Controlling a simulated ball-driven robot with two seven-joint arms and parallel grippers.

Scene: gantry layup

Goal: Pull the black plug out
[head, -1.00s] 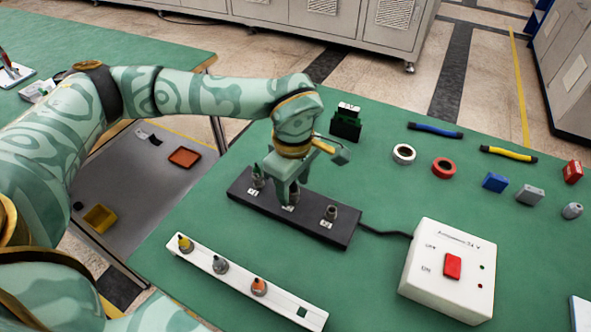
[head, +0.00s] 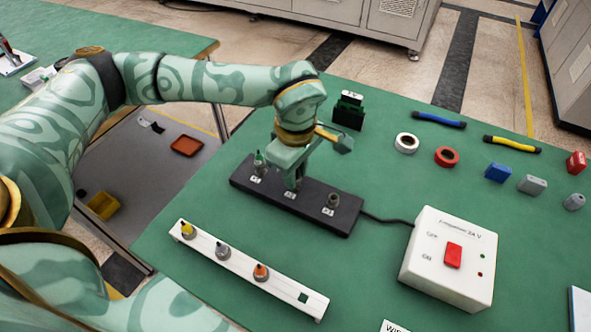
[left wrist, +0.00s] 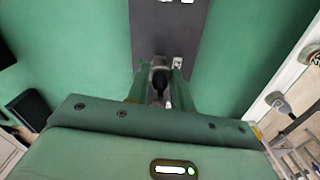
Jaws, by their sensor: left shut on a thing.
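The black plug (left wrist: 160,78) shows between the two fingers of my left gripper (left wrist: 159,88) in the left wrist view. The gripper is shut on it. In the head view, my left gripper (head: 293,183) points down at the middle position of the dark socket strip (head: 318,212), and its fingers mostly hide the plug. The plug appears to be at the strip; I cannot tell how deep it sits. A green-topped plug (head: 259,164) stands at the strip's left end and a grey fitting (head: 333,201) at its right end. My right gripper is not in view.
A white rail (head: 205,262) in front holds yellow, grey and orange-topped plugs. A white power box (head: 432,272) with a red switch is cabled to the strip. Tape rolls (head: 446,156), cables and small blocks lie at the right. Green mat between is clear.

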